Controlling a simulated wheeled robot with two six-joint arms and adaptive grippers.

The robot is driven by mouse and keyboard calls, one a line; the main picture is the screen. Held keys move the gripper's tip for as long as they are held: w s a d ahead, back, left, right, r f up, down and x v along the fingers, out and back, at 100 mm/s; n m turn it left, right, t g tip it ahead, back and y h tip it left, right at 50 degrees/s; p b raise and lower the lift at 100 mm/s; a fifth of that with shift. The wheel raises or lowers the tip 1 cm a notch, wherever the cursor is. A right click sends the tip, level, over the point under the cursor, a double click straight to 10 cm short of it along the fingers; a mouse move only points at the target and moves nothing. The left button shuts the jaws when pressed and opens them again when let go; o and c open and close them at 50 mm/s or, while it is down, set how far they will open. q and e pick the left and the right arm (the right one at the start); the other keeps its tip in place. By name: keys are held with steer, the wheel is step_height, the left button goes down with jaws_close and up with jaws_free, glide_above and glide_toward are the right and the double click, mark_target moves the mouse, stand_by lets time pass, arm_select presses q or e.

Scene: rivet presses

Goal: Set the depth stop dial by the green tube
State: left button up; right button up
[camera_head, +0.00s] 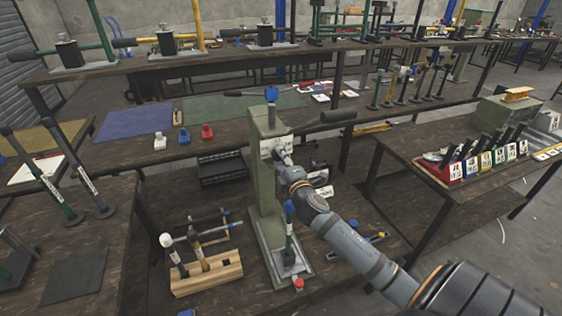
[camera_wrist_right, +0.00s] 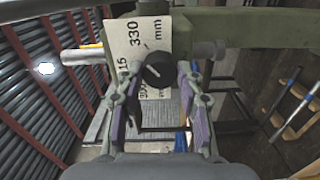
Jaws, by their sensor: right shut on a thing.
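The olive press (camera_head: 265,175) stands at the middle of the near bench. A green tube (camera_head: 289,238) with a blue top stands upright on its base plate. In the right wrist view, the black depth stop dial (camera_wrist_right: 158,70) sits in front of a white scale card (camera_wrist_right: 127,38) reading 330 and mm, with lower figures partly covered. The dial's exact setting is not readable. My left gripper is out of view.
A wooden block (camera_head: 207,275) holding hammers stands left of the press base. A side table (camera_head: 440,150) with labelled tool boxes is at the right. Blue (camera_head: 122,120) and green mats lie on the bench behind. Tall dark tools stand at the far left.

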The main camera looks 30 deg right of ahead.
steer(key=shift+f+m, duration=0.1)
steer(key=shift+m, duration=1)
steer(key=o, duration=1.2)
steer(key=v, duration=1.2)
